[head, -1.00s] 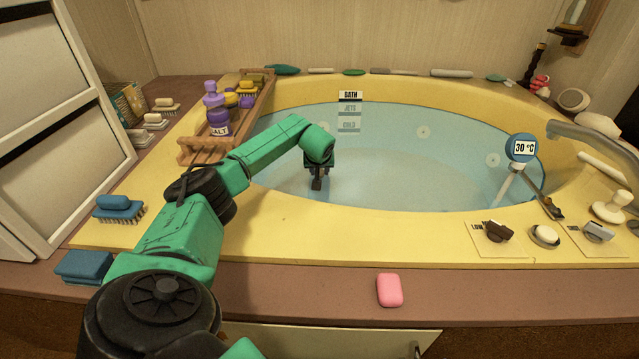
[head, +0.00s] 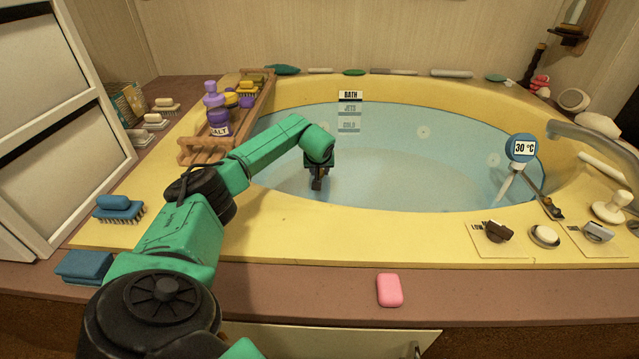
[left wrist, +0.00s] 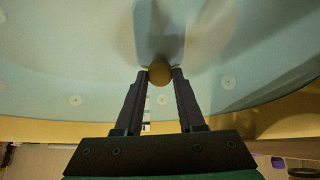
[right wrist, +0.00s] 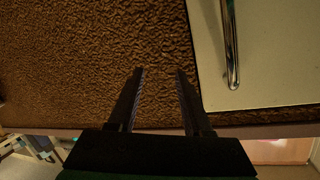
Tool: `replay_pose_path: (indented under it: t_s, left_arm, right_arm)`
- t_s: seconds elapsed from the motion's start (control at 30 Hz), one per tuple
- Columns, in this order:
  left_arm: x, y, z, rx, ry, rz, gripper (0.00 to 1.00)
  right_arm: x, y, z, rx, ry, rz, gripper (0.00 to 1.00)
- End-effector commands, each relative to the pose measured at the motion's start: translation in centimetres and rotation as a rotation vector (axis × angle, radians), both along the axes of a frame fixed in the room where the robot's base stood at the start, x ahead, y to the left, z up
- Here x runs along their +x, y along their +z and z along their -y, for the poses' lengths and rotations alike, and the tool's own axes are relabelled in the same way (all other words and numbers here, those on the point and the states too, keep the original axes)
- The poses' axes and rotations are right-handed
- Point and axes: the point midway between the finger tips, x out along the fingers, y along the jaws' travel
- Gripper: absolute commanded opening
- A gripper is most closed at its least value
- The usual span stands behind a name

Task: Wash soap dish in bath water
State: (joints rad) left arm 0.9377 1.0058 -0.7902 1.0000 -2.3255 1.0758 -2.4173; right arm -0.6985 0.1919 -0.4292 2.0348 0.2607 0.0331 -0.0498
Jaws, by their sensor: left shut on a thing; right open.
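The bath water (head: 400,170) fills the yellow-rimmed tub. My left gripper (head: 317,184) reaches down over the water at the tub's left side. In the left wrist view, the left gripper (left wrist: 159,76) is shut on a small round tan thing (left wrist: 159,72). A pale blue rounded shape lies beyond the tan thing; I cannot tell whether it is the soap dish or how it relates to the tan thing. My right gripper (right wrist: 160,75) is open and empty, facing a brown textured surface beside a pale panel. A small round dish with pale soap (head: 545,236) sits on the right rim.
A wooden rack (head: 215,146) with purple bottles stands on the left rim. A blue brush (head: 120,209) lies at the left and a pink soap (head: 389,290) at the front. The thermometer (head: 521,149) and faucet (head: 590,135) are at the right. The middle water is open.

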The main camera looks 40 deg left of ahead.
Motion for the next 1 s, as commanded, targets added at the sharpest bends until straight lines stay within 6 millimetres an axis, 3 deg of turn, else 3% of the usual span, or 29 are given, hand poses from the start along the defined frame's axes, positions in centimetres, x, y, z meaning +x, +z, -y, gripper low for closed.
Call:
replay_pose_path:
  t_s: [0.17, 0.5, 0.8, 1.0]
  left_arm:
    - [0.0, 1.2, 0.0, 0.001, 0.0, 0.001, 0.0]
    - [0.0, 3.6, 0.0, 0.0, 0.0, 0.002, 0.0]
    - [0.0, 6.2, 0.0, 0.0, 0.0, 0.002, 0.0]
    - [0.0, 7.1, 0.0, 0.0, 0.0, 0.0, 0.0]
  right_arm:
    - [-0.5, 0.4, -0.1, -0.006, 0.009, -0.035, 0.5]
    - [-4.4, -1.4, -0.3, -0.04, 0.047, -0.192, 0.5]
    - [-3.9, 2.2, 0.0, -0.072, 0.067, -0.205, 0.5]
    - [-3.7, 3.5, 0.2, -0.091, 0.08, -0.217, 0.5]
